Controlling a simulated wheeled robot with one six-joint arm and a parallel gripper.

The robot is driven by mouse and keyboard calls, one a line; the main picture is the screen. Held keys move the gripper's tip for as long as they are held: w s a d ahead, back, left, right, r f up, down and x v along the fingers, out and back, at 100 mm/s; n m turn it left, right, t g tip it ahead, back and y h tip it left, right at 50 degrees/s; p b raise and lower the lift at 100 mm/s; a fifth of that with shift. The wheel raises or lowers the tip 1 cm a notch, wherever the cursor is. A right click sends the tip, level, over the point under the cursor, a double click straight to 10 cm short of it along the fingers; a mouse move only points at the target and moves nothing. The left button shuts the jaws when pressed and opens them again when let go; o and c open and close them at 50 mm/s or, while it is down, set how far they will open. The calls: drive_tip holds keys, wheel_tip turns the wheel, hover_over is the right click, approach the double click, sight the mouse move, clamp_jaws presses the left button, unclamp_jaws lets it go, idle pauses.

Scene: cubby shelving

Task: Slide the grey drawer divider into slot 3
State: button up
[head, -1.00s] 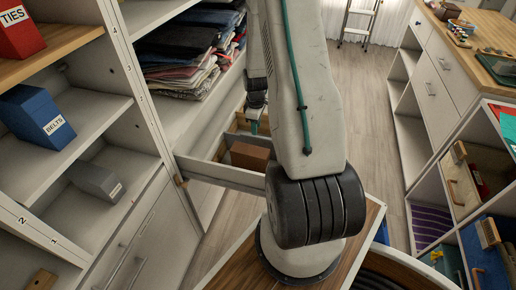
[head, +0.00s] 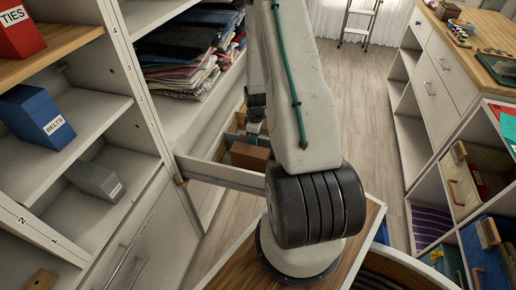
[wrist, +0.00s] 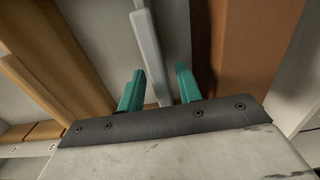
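The grey divider (wrist: 148,45) is a thin upright panel in the open drawer (head: 215,172). In the wrist view it runs from the top edge down between the two teal fingertips of my gripper (wrist: 157,78). It is closer to the left finger, with a clear gap to the right one, so my gripper is open around it. In the head view my gripper (head: 255,122) is over the far part of the drawer, and my arm hides much of it. I cannot read any slot numbers near the divider.
A brown box (head: 250,157) sits in the drawer, and its side (wrist: 250,45) shows right of the fingers in the wrist view. Wooden strips (wrist: 52,62) lie to the left there. Shelving with a blue BELTS box (head: 36,115) stands left.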

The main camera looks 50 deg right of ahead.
clamp_jaws()
drive_tip(key=shift+r, duration=0.1)
drive_tip(key=shift+r, duration=4)
drive_tip(key=shift+f, duration=2.3)
